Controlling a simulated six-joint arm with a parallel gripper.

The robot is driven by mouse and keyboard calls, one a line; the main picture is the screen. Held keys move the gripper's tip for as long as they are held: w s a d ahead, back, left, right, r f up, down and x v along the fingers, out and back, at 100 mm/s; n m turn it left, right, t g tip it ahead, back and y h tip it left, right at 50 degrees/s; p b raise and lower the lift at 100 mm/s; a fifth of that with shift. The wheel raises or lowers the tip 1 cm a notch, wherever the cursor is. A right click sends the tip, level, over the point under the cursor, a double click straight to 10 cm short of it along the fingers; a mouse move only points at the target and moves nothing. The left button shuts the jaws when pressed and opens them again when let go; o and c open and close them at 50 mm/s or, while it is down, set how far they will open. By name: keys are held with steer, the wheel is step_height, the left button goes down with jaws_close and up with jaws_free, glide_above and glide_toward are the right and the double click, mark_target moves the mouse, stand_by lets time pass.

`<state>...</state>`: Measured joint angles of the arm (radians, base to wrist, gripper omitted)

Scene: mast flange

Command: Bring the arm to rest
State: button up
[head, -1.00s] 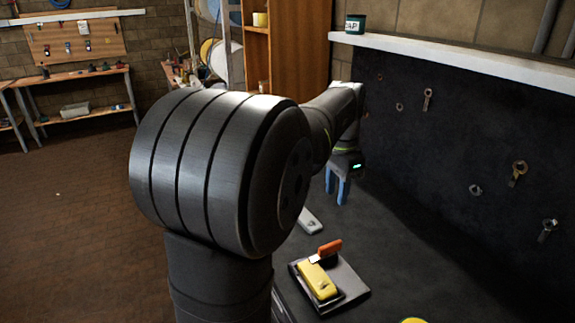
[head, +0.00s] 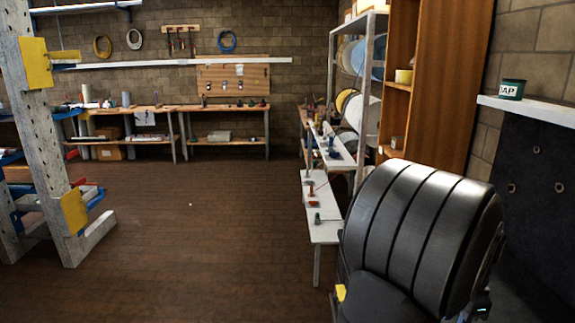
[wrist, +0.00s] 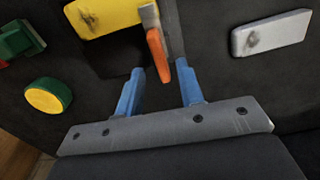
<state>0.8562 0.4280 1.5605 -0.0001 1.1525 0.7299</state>
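My gripper (wrist: 160,72) shows in the wrist view with its two blue fingers apart and nothing held between them. It hangs over a dark surface (wrist: 215,85). An orange-handled tool (wrist: 157,55) with a grey metal end lies beyond the fingertips, against a yellow block (wrist: 105,14). The handle shows in the gap between the fingers but looks clear of both. In the head view my arm's large dark joint fills the lower right, and the gripper's fingers are out of that picture.
In the wrist view a pale block (wrist: 270,33) lies at right; a yellow disc (wrist: 48,96) and a green piece (wrist: 18,42) lie at left. The head view shows a white bench (head: 322,228), a perforated rack (head: 50,130), a green tin (head: 511,90) on a shelf, and open floor.

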steer(key=shift+f, duration=1.95)
steer(key=shift+r, duration=0.1)
